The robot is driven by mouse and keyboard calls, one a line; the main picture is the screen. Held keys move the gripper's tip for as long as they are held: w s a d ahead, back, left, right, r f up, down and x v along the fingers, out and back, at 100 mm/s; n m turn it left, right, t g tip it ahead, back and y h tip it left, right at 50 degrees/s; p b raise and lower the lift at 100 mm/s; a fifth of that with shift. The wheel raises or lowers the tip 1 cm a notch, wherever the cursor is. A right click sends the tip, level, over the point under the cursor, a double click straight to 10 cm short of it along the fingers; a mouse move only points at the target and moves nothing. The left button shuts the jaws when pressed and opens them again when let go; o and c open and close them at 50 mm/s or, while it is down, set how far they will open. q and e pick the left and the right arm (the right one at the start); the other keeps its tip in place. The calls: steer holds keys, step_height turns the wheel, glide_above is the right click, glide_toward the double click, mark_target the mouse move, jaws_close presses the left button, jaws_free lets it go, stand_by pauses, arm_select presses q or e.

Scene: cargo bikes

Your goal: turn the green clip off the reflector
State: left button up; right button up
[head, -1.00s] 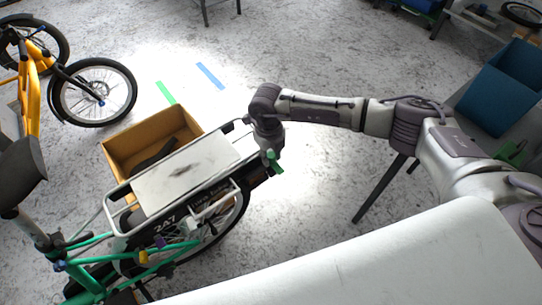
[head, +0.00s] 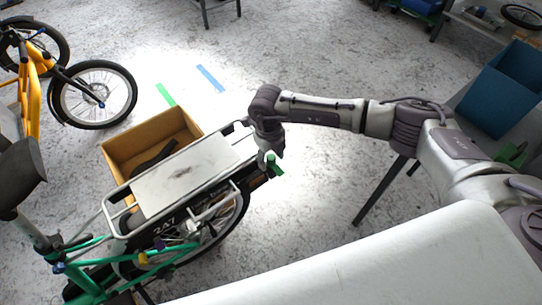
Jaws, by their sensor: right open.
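The green clip (head: 275,166) shows at the rear end of the green cargo bike's rack (head: 180,177), just below my right gripper. The reflector cannot be made out; it is hidden by the clip and the gripper or too small to see. My right gripper (head: 268,158) points down at the rack's end, right by the clip. Its jaws are open, and I cannot tell whether they touch the clip. My left gripper is not in view.
A cardboard box (head: 128,150) stands on the floor behind the rack. A yellow bike (head: 75,85) stands at the upper left. A blue bin (head: 500,90) is at the right. A white surface (head: 380,262) fills the lower front.

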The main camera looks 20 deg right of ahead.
mark_target(269, 156)
step_height(269, 156, up, 12)
steer(key=shift+a, duration=0.2)
stand_by(0.4)
steer(key=shift+w, duration=0.1)
